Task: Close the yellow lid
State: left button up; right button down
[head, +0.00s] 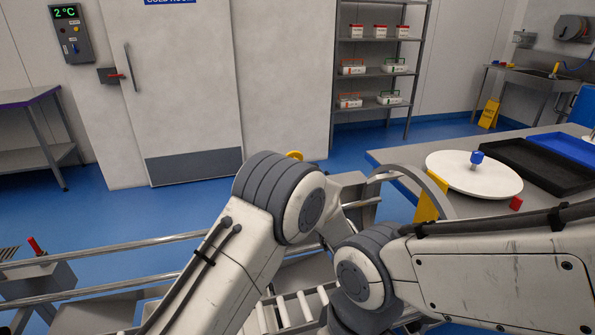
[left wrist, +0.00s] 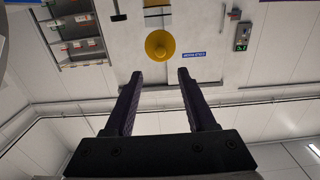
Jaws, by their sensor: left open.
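A yellow flat piece (head: 430,198) stands upright at the left edge of the table, partly behind my right arm. A small yellow rounded piece (head: 294,155) shows just above my left arm's joint, mostly hidden. I cannot tell which of these, if either, is the lid. In the left wrist view a round yellow thing (left wrist: 160,45) shows beyond the fingers; I cannot tell what it is. My left gripper (left wrist: 160,75) is open with nothing between its fingers. In the head view my arms hide both grippers.
Metal rails (head: 110,248) run at lower left. A shelf rack (head: 375,72) stands behind. Blue floor is open between.

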pick_arm(q)
jog(key=p+x, duration=0.1)
jog(key=x, duration=0.9)
jog(key=shift+p, duration=0.4)
jog(key=shift+w, duration=0.1)
grip_shut()
